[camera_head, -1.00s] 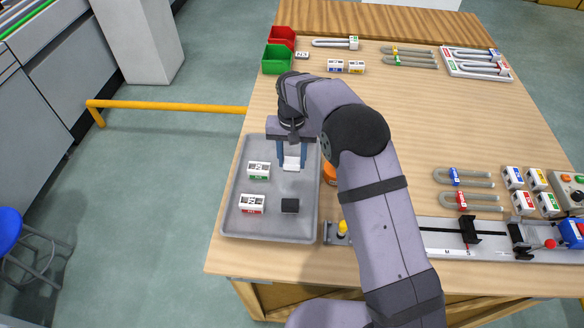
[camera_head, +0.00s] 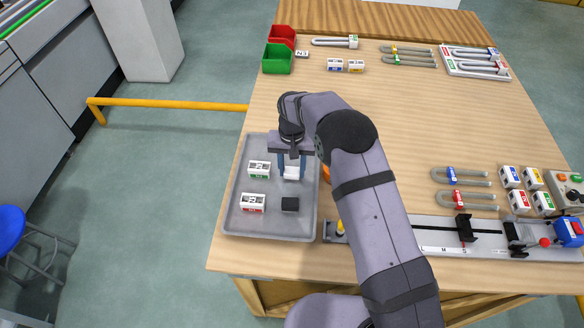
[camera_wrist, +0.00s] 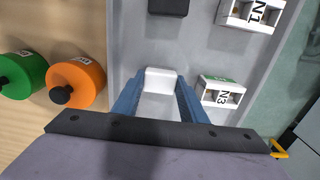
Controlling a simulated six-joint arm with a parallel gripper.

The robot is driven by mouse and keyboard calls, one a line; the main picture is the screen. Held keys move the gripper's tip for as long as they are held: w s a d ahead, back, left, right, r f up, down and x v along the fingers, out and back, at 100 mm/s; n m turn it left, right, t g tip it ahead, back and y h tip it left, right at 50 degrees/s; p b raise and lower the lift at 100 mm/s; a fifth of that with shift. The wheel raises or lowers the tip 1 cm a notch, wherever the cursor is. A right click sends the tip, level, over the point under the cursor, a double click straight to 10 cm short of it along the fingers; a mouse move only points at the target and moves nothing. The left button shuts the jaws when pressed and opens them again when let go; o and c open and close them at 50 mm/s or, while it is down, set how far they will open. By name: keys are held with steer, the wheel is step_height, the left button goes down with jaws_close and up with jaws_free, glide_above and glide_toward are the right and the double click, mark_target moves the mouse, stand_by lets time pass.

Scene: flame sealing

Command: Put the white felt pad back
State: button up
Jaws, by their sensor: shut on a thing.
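The white felt pad (camera_head: 291,173) is a small white block between the blue fingers of my gripper (camera_head: 291,170), over the upper right part of the grey tray (camera_head: 232,218). In the wrist view the pad (camera_wrist: 160,79) sits between the two fingertips (camera_wrist: 160,88), and my gripper is shut on it. The wrist view looks down on the tray (camera_wrist: 196,50). I cannot tell whether the pad touches the tray floor.
The tray also holds a black block (camera_head: 290,204), a green-marked white box (camera_head: 259,169) and a red-marked white box (camera_head: 253,202). An orange round container (camera_wrist: 77,82) and a green one (camera_wrist: 20,75) stand beside the tray.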

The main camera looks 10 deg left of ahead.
mark_target(293, 171)
steer(key=shift+f, duration=0.15)
steer(key=o, duration=1)
step_height(293, 171, up, 12)
steer(key=b, duration=0.4)
steer(key=shift+r, duration=0.2)
steer(key=shift+d, duration=0.1)
